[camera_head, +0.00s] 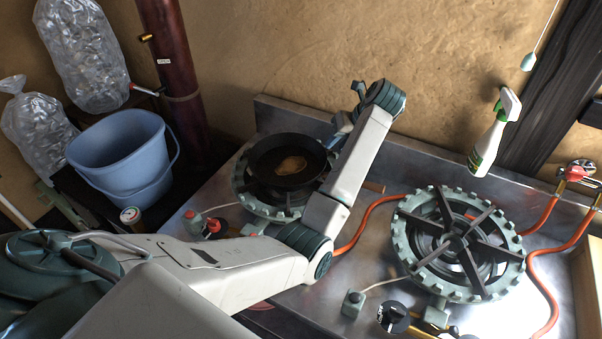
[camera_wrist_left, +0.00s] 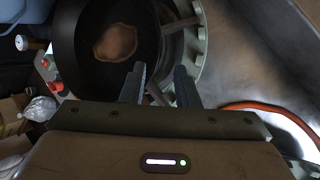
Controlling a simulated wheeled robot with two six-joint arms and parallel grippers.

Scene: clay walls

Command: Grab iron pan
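The black iron pan (camera_head: 288,178) sits on the left gas burner, with a tan patch of food in it. It fills the upper left of the left wrist view (camera_wrist_left: 85,60). My left gripper (camera_head: 338,138) is at the pan's right rim, partly hidden by its own wrist. In the left wrist view its two fingers (camera_wrist_left: 160,82) stand apart, pointing at the pan's edge and the burner. I cannot make out the handle between them. My right gripper is not in view.
The left burner (camera_head: 243,190) has a toothed green rim. An empty burner (camera_head: 458,243) stands to the right, with orange hoses (camera_head: 545,275) beside it. A spray bottle (camera_head: 494,135) is near the back wall. A blue bucket (camera_head: 125,150) stands at the left.

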